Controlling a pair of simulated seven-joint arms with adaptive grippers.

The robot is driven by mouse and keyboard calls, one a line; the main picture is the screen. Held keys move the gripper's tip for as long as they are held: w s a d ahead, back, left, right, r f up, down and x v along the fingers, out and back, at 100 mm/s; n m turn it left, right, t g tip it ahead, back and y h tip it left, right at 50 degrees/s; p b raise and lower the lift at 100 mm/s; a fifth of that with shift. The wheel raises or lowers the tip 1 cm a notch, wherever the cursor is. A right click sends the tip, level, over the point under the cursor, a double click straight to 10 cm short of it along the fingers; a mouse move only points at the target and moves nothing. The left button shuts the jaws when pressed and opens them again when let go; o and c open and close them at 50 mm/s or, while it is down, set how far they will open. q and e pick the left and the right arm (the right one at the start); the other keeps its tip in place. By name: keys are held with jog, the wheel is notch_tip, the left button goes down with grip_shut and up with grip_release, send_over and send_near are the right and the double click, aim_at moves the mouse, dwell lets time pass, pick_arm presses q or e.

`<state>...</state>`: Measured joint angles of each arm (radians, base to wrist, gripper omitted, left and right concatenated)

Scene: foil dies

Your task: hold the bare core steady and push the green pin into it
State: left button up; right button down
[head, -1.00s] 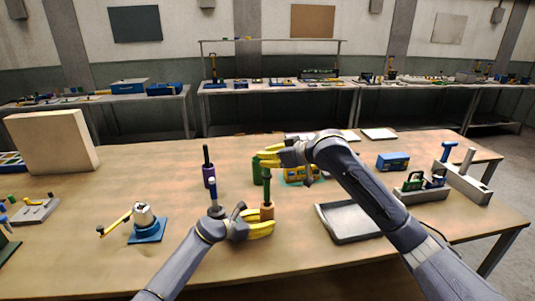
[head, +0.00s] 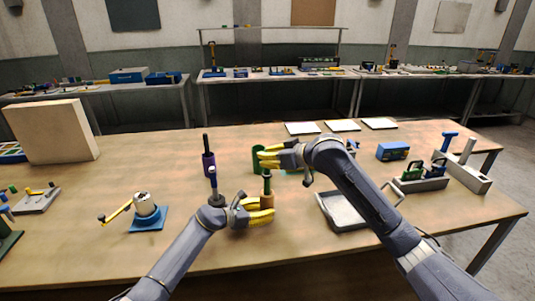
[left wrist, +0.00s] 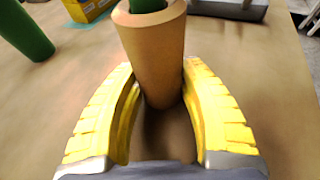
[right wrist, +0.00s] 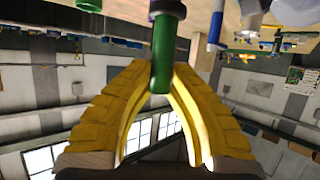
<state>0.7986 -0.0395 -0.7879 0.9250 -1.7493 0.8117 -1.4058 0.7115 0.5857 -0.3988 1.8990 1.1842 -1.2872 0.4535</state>
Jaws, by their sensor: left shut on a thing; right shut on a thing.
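The bare core (head: 267,202) is a tan, tapered tube standing upright. It fills the middle of the left wrist view (left wrist: 155,55). My left gripper (head: 262,214) is shut on it with its yellow fingers either side. The green pin (head: 267,186) stands upright in the core's mouth, and its green also shows inside the rim in the left wrist view (left wrist: 148,4). My right gripper (head: 262,158) is above, shut on the pin's upper part, which shows between its fingers in the right wrist view (right wrist: 160,60). The fingers hide the pin's top in the head view.
A green cylinder (head: 257,156) stands close behind the right fingertips. A grey tray (head: 345,213) lies right, below my right arm.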

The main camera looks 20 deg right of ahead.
aim_at(268, 174)
pick_arm(q)
jog(key=shift+f, duration=0.1)
pick_arm(e)
jog(key=shift+f, duration=1.85)
jog(key=shift+f, duration=0.2)
jog(key=c, duration=1.3)
grip_release()
jog(key=shift+o, duration=0.2)
jog(key=v, duration=1.2)
jog(key=shift+r, duration=0.1)
jog(key=shift+r, duration=2.95)
